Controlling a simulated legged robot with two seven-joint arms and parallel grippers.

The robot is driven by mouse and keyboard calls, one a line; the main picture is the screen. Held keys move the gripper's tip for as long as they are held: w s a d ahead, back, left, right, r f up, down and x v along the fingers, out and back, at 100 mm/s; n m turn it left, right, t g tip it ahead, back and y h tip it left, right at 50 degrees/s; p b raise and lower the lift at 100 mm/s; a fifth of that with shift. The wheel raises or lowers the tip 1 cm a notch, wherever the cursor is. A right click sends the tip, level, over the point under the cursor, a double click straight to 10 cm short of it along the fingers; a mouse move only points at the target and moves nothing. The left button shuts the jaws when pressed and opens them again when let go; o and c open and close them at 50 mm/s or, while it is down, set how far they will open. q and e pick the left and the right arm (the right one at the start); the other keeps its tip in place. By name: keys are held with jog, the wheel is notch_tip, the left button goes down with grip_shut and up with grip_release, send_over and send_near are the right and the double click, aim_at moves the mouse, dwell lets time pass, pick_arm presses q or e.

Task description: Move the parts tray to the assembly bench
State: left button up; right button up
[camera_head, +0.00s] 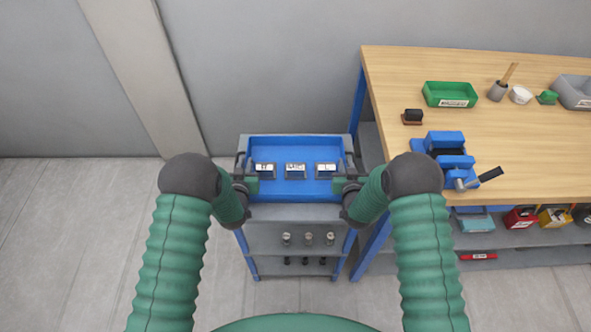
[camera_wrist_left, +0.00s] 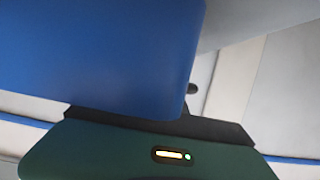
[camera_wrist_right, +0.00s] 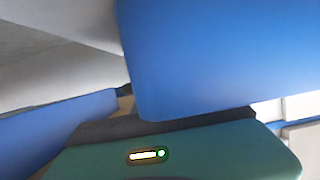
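The blue parts tray (camera_head: 295,189) sits level over the top of a grey shelf cart, with three small labelled parts (camera_head: 296,169) in a row inside it. I cannot tell if its base touches the cart. My left gripper (camera_head: 246,177) is at the tray's left side and my right gripper (camera_head: 345,177) at its right side. The tray wall fills much of the left wrist view (camera_wrist_left: 100,50) and right wrist view (camera_wrist_right: 205,55), close to each palm. The fingertips are hidden, so the grip is unclear. The assembly bench (camera_head: 480,95) with a wooden top stands to the right.
The cart (camera_head: 295,212) has lower shelves with small parts. On the bench are a blue vise (camera_head: 446,146), a green bin (camera_head: 450,94), a dark block (camera_head: 412,116), a brush pot (camera_head: 498,90) and a grey bin (camera_head: 574,90).

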pick_arm(q)
jog(key=shift+w+f, duration=0.1)
jog(key=shift+w, duration=0.3)
pick_arm(e)
jog(key=shift+w+f, duration=0.15)
jog(key=shift+w, duration=0.25)
pick_arm(q)
jog(key=shift+c, duration=0.4)
pick_arm(e)
jog(key=shift+c, duration=0.4)
pick_arm(q)
grip_shut()
pick_arm(e)
grip_shut()
